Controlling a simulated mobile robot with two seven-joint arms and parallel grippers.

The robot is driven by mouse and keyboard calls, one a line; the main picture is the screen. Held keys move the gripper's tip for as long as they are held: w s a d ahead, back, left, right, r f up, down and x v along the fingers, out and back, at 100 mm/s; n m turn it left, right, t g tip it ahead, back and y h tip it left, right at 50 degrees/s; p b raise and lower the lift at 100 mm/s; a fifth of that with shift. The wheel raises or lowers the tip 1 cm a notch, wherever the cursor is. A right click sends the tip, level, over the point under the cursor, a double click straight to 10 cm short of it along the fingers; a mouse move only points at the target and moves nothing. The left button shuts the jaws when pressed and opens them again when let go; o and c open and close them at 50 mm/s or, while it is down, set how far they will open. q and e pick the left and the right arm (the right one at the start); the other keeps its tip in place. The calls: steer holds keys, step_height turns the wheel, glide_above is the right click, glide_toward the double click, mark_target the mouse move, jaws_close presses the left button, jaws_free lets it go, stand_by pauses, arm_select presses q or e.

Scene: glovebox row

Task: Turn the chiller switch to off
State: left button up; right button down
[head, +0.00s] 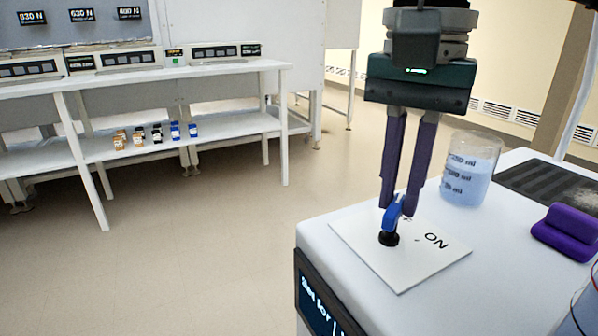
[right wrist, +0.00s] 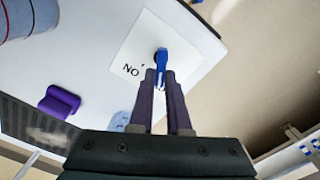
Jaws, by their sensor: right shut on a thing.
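The chiller switch has a blue lever (head: 392,217) on a black round base (head: 389,239), set on a white plate (head: 400,276) marked "ON". The plate lies on the white top of the chiller (head: 325,265). My right gripper (head: 397,207) points down and is shut on the blue lever. The right wrist view also shows the fingertips (right wrist: 160,78) at the end of the lever (right wrist: 165,60). The "ON" mark lies beside the switch, to the right in the head view. An OFF mark is not visible. My left gripper is not in view.
A beaker of blue liquid (head: 470,170) stands close behind the gripper on the right. A purple block (head: 567,232) and a dark mat (head: 555,184) lie further right. A white bench (head: 170,76) with several small bottles on its shelf stands at the far left.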

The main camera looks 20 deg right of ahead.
mark_target(398, 199)
steer(key=c, duration=0.9)
jaws_free()
step_height(398, 199, up, 10)
steer(key=shift+p, duration=0.6)
